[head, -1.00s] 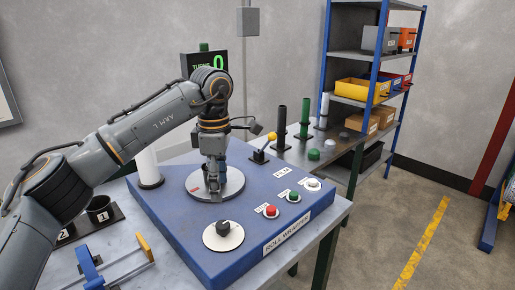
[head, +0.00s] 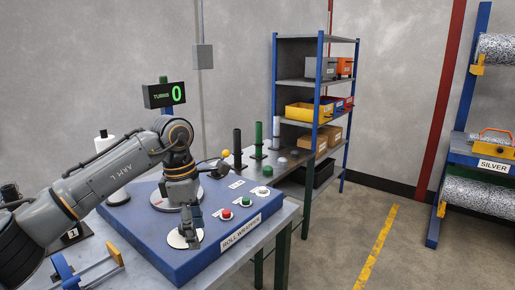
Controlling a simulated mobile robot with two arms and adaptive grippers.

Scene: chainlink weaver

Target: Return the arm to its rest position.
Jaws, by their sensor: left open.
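My left arm (head: 110,178) comes in from the left and reaches over the blue roll wrapper (head: 150,235). Its gripper (head: 191,238) points down and is open, with nothing seen between the fingers. It is at the white round dial plate (head: 176,239) near the front of the wrapper and hides most of the dial's knob. I cannot tell whether the fingers touch it. The grey turntable disc (head: 170,200) lies behind the gripper, partly covered by the arm. My right gripper is not in view.
A red button (head: 227,214), a green button (head: 245,201) and a white button (head: 262,190) sit to the right. A yellow-knobbed lever (head: 225,155) and upright posts (head: 258,140) stand behind. The display (head: 164,95) reads 0. A blue-handled tool (head: 75,273) lies front left.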

